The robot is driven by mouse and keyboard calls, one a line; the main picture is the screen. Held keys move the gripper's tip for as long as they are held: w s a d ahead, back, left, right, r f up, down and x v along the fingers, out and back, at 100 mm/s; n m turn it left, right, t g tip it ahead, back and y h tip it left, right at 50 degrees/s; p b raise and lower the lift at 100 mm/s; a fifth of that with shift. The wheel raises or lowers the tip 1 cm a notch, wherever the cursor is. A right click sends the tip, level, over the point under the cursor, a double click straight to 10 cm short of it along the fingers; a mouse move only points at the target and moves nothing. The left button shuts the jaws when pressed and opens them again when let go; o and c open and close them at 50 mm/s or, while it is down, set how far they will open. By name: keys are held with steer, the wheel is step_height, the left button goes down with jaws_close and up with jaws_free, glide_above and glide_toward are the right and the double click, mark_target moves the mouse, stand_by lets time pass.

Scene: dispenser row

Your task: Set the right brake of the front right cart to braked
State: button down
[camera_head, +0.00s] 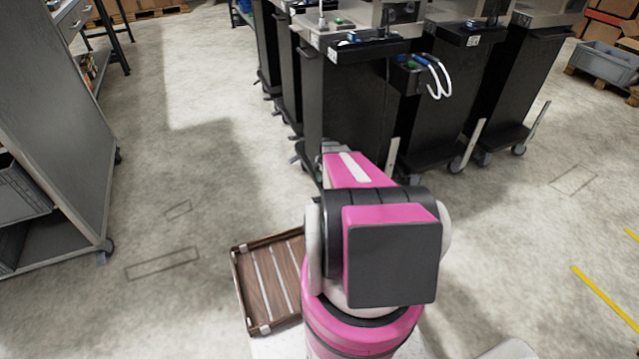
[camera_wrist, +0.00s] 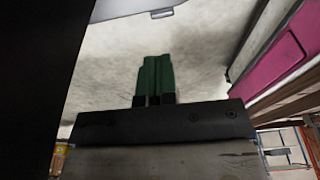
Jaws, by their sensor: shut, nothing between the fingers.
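Black carts stand in a row in the head view: a near left one (camera_head: 345,105), a middle one (camera_head: 435,125) and a right one (camera_head: 510,85). A pale brake lever slants up beside the right cart's lower right edge (camera_head: 537,126). Similar levers stand by the middle cart (camera_head: 474,138) and the near left cart (camera_head: 392,153). Whether each is braked cannot be told. My gripper (camera_wrist: 155,58) shows green fingers, shut and empty, over pale floor in the wrist view. My arm hides it in the head view. A dark surface (camera_wrist: 35,70) fills the wrist view's left side.
A grey shelf unit (camera_head: 60,110) stands at left. A grey bin (camera_head: 605,65) sits on a pallet at right. The floor right of the carts is open, with yellow lines (camera_head: 600,290).

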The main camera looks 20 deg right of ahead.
steer(key=x, duration=1.2)
steer(key=shift+f, duration=0.1)
steer(key=shift+a+f, duration=0.1)
steer(key=shift+a+f+h, duration=0.2)
steer(key=shift+f+h, duration=0.05)
steer(key=shift+h, duration=0.45)
steer(key=shift+a+f+h, duration=0.3)
steer(key=shift+f+h, duration=0.5)
steer(key=shift+h, duration=0.6)
steer(key=shift+f, duration=0.25)
steer(key=shift+s+r, duration=0.1)
